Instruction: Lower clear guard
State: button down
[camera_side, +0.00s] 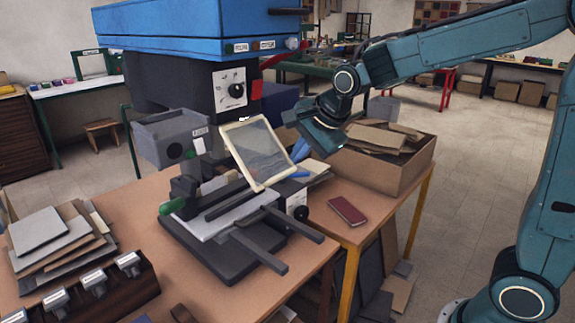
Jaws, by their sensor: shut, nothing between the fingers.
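The clear guard (262,154) is a see-through panel in a cream frame. It stands raised and tilted above the front of the bench machine (212,222), over its dark bed and grey plate. My gripper (293,118) is shut and empty, just right of the guard's upper right edge. It shows small, and I cannot tell whether it touches the frame.
A large blue-topped machine (195,30) stands behind. A cardboard box of scraps (385,155) sits at the right, near a dark red booklet (347,210). Stacked sheets (48,240) and a dark clamp rack (105,292) occupy the table's left front.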

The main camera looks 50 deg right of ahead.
aim_at(283, 176)
jog(key=shift+x, duration=2.25)
jog(key=shift+w+f, duration=0.1)
jog(key=shift+f, duration=0.2)
jog(key=shift+x, duration=0.8)
jog(key=shift+w+f+t, duration=0.25)
jog(key=shift+f+t, duration=0.3)
jog(key=shift+t, duration=0.2)
jog(key=shift+w+f+t, duration=0.3)
jog(key=shift+f+t, duration=0.25)
jog(key=shift+t, duration=0.2)
jog(key=x, duration=0.8)
jog(key=shift+w, duration=0.45)
jog(key=shift+s+a+f, duration=0.1)
